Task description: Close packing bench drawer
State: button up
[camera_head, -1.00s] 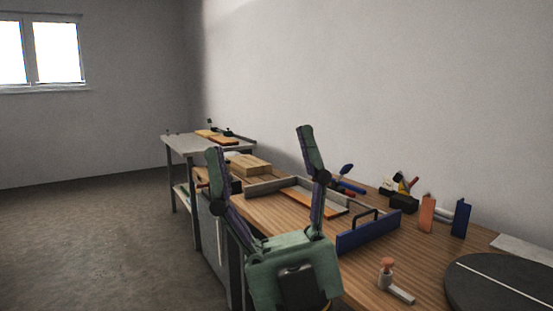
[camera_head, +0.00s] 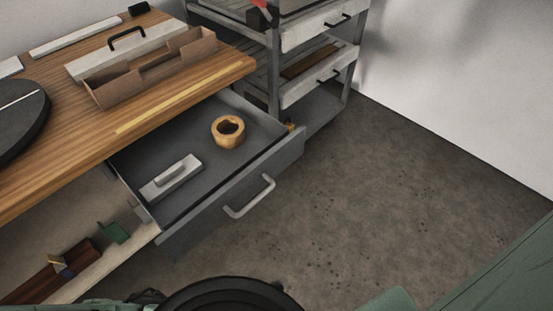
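The packing bench drawer (camera_head: 284,151) is pulled out from under the wooden bench top (camera_head: 60,132). It is dark grey with a light grey bar handle (camera_head: 250,198) on its front. Inside lie a roll of tan tape (camera_head: 228,131) and a grey block-like tool with a raised handle (camera_head: 171,178). My gripper is not in view; only dark and green parts of my own body show along the bottom edge and in the lower right corner.
A grey shelf rack (camera_head: 275,62) with drawers stands beside the bench, close to the drawer's far end. An open lower shelf (camera_head: 100,265) holds a few items. The concrete floor (camera_head: 390,190) in front of the drawer is clear. A brown divided tray (camera_head: 160,68) sits on the bench.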

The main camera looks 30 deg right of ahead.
aim_at(227, 180)
jog(key=k+z, duration=0.15)
jog(key=z, duration=0.2)
jog(key=k+l, duration=0.15)
jog(key=l, duration=0.2)
jog(key=k+l+z, duration=0.1)
jog(key=l, duration=0.2)
jog(key=k+l, duration=0.15)
jog(key=l, duration=0.2)
